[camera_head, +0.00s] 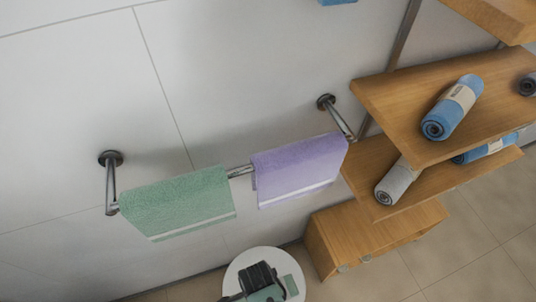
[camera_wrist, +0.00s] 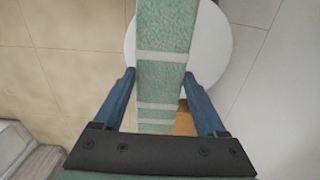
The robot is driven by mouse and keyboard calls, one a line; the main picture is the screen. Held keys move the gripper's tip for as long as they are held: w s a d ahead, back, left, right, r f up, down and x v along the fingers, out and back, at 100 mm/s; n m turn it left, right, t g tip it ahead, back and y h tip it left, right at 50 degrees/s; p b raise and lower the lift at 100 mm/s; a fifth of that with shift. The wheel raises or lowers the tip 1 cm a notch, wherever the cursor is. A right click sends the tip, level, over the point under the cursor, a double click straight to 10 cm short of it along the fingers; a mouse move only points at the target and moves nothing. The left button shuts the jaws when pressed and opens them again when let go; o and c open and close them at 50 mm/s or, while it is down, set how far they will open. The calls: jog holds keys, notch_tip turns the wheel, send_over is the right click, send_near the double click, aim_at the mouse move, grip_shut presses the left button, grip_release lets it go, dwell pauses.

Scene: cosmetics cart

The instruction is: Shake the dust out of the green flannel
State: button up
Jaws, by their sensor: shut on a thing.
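The green flannel (camera_wrist: 162,30) is a long strip with white bands in the wrist view. It passes between the two blue fingers of my gripper (camera_wrist: 160,76), which are shut on it, one finger at each side. The strip runs from the top edge down towards the dark palm; its upper end is out of frame. In the head view my dark wrist (camera_head: 260,276) is at the bottom, over a white round top, with a small green patch beside it. I cannot tell there how the cloth hangs.
A green towel (camera_head: 178,202) and a purple towel (camera_head: 298,172) hang on a wall rail (camera_head: 240,171). Wooden shelves (camera_head: 390,95) with rolled blue and grey towels stand at right. The white round top (camera_head: 241,262) lies below my gripper, near a low wooden cabinet (camera_head: 372,240).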

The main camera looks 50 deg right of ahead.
jog(key=shift+a+r, duration=0.1)
jog(key=shift+a, duration=0.45)
jog(key=d, duration=0.6)
jog(key=shift+d+b, duration=0.35)
jog(key=a+p, duration=0.3)
jog(key=a, duration=0.3)
jog(key=shift+r, duration=0.1)
jog(key=shift+a, duration=0.3)
jog(key=d+b, duration=0.1)
jog(key=d, duration=0.5)
jog(key=shift+d+f, duration=0.2)
jog(key=shift+d, duration=0.2)
